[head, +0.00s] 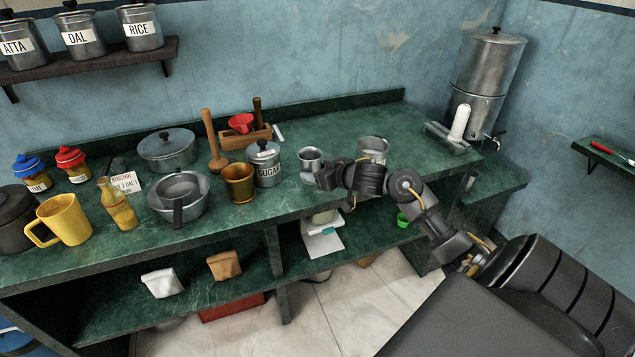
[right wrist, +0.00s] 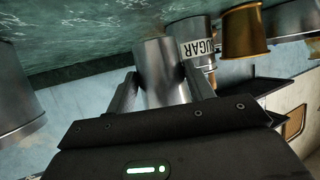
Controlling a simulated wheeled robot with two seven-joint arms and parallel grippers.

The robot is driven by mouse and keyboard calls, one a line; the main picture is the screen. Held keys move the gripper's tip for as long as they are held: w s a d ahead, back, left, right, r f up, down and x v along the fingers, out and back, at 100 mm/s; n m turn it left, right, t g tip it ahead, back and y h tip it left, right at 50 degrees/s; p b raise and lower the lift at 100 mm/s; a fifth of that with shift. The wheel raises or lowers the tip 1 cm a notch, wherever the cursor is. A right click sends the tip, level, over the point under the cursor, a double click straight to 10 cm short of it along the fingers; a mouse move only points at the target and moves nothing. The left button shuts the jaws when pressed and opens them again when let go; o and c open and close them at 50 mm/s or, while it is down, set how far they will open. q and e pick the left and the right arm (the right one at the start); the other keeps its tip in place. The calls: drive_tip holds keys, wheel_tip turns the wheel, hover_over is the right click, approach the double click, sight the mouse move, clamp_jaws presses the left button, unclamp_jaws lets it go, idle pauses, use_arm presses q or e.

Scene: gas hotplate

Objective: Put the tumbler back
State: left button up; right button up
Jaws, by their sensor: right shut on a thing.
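The tumbler is a plain steel cup (head: 310,157) on the green counter, just right of the sugar canister. My right gripper (head: 322,178) reaches in from the right and is shut on it. In the right wrist view the tumbler (right wrist: 163,72) is between the two fingers (right wrist: 158,92), one on each side of its wall. It looks upright; whether its base touches the counter or is slightly above it, I cannot tell. My left gripper is not in view.
The sugar canister (head: 264,165) and a brass cup (head: 239,183) stand left of the tumbler. Another steel vessel (head: 373,147) stands to the right, partly behind my arm. A steel water dispenser (head: 487,75) is in the right corner. Counter between that vessel and the dispenser is mostly clear.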

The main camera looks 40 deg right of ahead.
drive_tip(key=shift+w+d+f, duration=0.1)
drive_tip(key=shift+d+f, duration=0.1)
drive_tip(key=shift+f, duration=0.1)
wheel_tip(320, 180, down, 2)
drive_tip(key=shift+f+b, duration=0.25)
drive_tip(key=shift+b, duration=0.05)
drive_tip(key=shift+f, duration=0.25)
drive_tip(key=o, duration=1)
drive_tip(key=shift+f, duration=0.15)
